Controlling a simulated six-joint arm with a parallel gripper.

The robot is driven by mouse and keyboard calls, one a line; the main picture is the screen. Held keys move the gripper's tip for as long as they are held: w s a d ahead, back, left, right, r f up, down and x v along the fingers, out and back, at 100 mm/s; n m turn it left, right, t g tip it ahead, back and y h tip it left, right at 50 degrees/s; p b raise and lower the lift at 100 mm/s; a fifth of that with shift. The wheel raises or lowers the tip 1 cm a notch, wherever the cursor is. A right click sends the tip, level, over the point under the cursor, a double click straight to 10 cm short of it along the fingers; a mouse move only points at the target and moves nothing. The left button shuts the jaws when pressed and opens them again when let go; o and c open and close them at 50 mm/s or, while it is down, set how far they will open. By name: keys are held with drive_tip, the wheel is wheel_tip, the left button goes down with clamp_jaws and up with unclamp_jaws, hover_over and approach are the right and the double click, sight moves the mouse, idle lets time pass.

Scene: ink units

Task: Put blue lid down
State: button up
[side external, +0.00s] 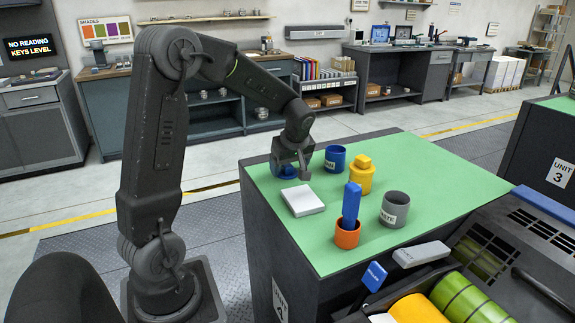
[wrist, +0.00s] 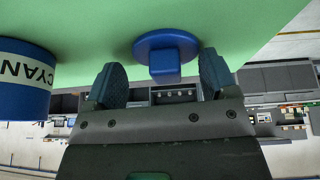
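The blue lid (wrist: 150,42) lies flat on the green top, disc down, with its square knob toward my gripper. In the side external view the blue lid (side external: 288,173) is partly hidden by my fingers. My gripper (wrist: 160,62) is open, with a finger on each side of the knob and a visible gap on both sides. In the side external view my gripper (side external: 291,168) is low at the far left part of the top. The blue pot marked CYAN (side external: 336,158) stands to its right; it also shows at the left in the wrist view (wrist: 22,88).
On the green top (side external: 430,165) stand a white square block (side external: 303,201), a yellow pot with a yellow lid (side external: 361,178), an orange pot (side external: 347,236) with a tall blue piece (side external: 351,203) in it, and a grey pot (side external: 394,208). The right rear of the top is clear.

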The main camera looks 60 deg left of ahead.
drive_tip(key=shift+s+f+g, duration=0.3)
drive_tip(key=shift+s+f, duration=0.2)
drive_tip(key=shift+f, duration=0.15)
drive_tip(key=shift+r, duration=0.25)
drive_tip(key=v, duration=1.3)
drive_tip(key=s+d+f+m+t+h, duration=0.1)
drive_tip(key=s+d+m+t+h, duration=0.1)
drive_tip(key=s+d+m, duration=0.5)
drive_tip(key=s+d+f+m+t+h, duration=0.1)
drive_tip(key=s+d+m+t+h, duration=0.1)
drive_tip(key=s+d+m, duration=0.5)
drive_tip(key=d+m+t, duration=0.1)
drive_tip(key=d+m, duration=0.3)
drive_tip(key=d, duration=0.1)
drive_tip(key=shift+s+d+t+h, duration=0.3)
drive_tip(key=shift+d+t, duration=0.1)
